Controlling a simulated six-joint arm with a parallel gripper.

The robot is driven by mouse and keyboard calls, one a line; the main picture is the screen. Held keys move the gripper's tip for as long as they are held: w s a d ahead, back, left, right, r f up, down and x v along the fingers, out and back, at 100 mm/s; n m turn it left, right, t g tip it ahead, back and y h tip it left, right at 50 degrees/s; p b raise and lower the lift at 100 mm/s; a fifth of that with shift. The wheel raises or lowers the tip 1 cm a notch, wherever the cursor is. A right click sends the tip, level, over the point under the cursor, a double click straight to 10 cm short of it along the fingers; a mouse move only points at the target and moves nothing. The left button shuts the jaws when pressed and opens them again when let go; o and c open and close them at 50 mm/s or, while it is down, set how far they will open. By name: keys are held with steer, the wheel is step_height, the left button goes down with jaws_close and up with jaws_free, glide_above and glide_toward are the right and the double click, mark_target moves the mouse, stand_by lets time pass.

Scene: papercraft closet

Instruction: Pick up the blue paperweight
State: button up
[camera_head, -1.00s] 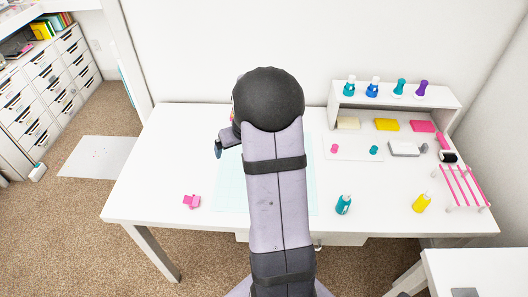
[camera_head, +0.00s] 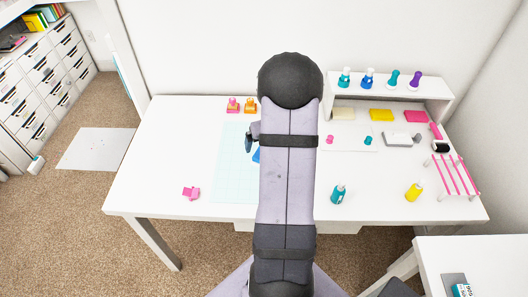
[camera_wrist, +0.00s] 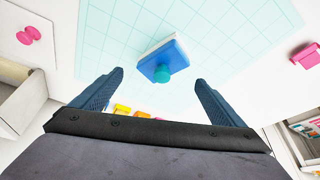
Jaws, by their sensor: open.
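The blue paperweight (camera_wrist: 172,48) is a flat blue block with a pale lower layer and a round teal knob on top. It rests on the light grid mat (camera_wrist: 110,30) in the wrist view. In the head view only a small blue edge of it (camera_head: 256,155) shows beside my arm, which hides the rest. My gripper (camera_wrist: 160,78) is open and empty. Its two fingers are apart, with the paperweight just beyond the tips and roughly centred between them. In the head view a dark finger (camera_head: 249,143) shows left of my arm.
A pink punch (camera_head: 190,193) lies left of the mat. Pink (camera_head: 233,104) and orange (camera_head: 250,104) pieces stand at the back. The table's left part is clear.

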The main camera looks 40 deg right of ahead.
steer(key=shift+p+x, duration=0.55)
steer(key=shift+x, duration=2.05)
steer(key=shift+s, duration=0.2)
steer(key=c, duration=2.2)
steer(key=shift+r, duration=0.1)
step_height(320, 180, up, 10)
steer(key=shift+f, duration=0.1)
steer(key=shift+m, duration=0.3)
